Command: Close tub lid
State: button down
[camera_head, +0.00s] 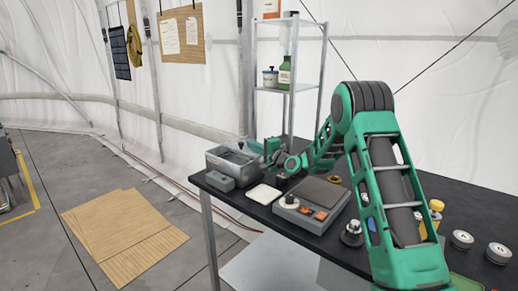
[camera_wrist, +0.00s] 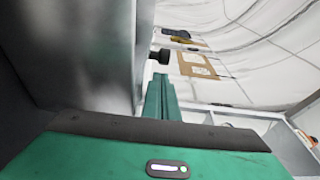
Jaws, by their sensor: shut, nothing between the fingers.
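A grey tub (camera_head: 222,163) stands at the far left end of the black table. Its top shows a hollow, and I cannot make out clearly how its lid is set. My gripper (camera_head: 257,147) is at the tub's right rear side, small and partly hidden by my wrist. In the wrist view my gripper's green fingers (camera_wrist: 161,92) are together and empty. A large grey surface (camera_wrist: 85,50) fills the left of that view, close beside the fingers; I cannot tell whether it is lid or wall. A dark knob-like piece (camera_wrist: 158,55) shows just beyond the fingertips.
A metal shelf (camera_head: 288,90) rises behind. Several jars stand at the right. Cardboard sheets (camera_head: 122,228) lie on the floor.

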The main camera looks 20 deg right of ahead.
jog(key=shift+a, duration=0.45)
jog(key=shift+s, duration=0.1)
jog(key=s+a, duration=0.1)
jog(key=a, duration=0.1)
jog(key=s+a, duration=0.2)
jog(key=a, duration=0.1)
jog(key=s+a, duration=0.2)
jog(key=a, duration=0.1)
jog(key=shift+s+a, duration=0.2)
